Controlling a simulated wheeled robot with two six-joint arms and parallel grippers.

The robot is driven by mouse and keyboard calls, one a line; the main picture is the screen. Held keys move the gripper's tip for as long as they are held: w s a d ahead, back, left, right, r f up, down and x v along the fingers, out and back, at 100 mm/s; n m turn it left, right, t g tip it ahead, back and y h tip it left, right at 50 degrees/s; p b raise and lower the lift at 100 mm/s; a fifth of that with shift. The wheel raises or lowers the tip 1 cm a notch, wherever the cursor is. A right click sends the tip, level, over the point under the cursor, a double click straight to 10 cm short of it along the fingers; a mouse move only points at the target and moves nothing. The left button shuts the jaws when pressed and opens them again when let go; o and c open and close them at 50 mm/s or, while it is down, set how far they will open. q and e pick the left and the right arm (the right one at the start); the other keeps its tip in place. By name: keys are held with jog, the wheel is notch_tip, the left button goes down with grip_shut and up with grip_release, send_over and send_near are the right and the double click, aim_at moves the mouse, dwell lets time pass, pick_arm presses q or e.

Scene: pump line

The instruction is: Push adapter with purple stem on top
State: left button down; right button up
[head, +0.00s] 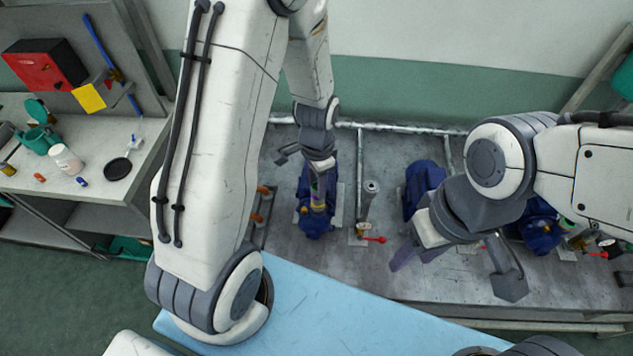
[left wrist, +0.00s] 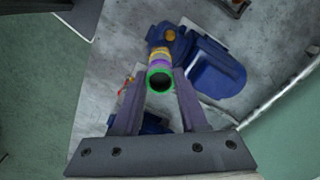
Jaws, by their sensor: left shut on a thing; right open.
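My left gripper (head: 319,178) is shut on the adapter with the purple stem, low over a blue pump (head: 316,222). In the left wrist view, the adapter (left wrist: 160,62) shows a purple band with a green open ring at its near end, between the fingertips (left wrist: 160,84). Its far end lines up with a yellow-orange part at the blue pump (left wrist: 215,72). I cannot tell whether it is fully seated. In the head view the fingers mostly hide the adapter. My right gripper (head: 455,270) is open and empty, above the bench to the right.
More blue pumps stand on the grey bench (head: 340,270), one (head: 423,185) behind my right gripper and one (head: 540,232) further right. A red-handled valve (head: 372,239) stands beside the left pump. A blue surface (head: 330,310) lies in front. A workbench with small items (head: 65,157) is at left.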

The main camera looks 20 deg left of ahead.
pick_arm(q)
jog(key=shift+f, duration=0.2)
dwell(0.5)
jog(key=shift+c, duration=1.8)
grip_release()
jog(key=shift+r, duration=0.15)
notch_tip(320, 180, up, 6)
jog(key=p, duration=0.5)
